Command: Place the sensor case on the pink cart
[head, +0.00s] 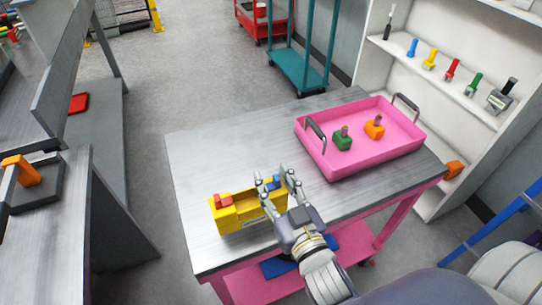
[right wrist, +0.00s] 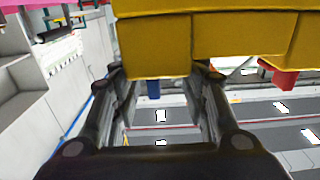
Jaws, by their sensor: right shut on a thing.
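The yellow sensor case (head: 237,212), with a red part on its left end and a blue part near its right end, is over the front left of the pink cart's grey metal top (head: 215,155). I cannot tell whether its underside touches the top. My right gripper (head: 277,182) is shut on the right end of the case, and its fingers hide part of that end. In the right wrist view the yellow case (right wrist: 155,48) fills the top, between and beyond the fingertips. My left gripper is not in view.
A pink tray (head: 343,168) with a green piece (head: 342,142) and an orange piece (head: 374,127) stands at the cart's back right. White shelves (head: 440,80) with several coloured tools stand on the right. A grey bench (head: 45,250) is at the left. The cart's back left is clear.

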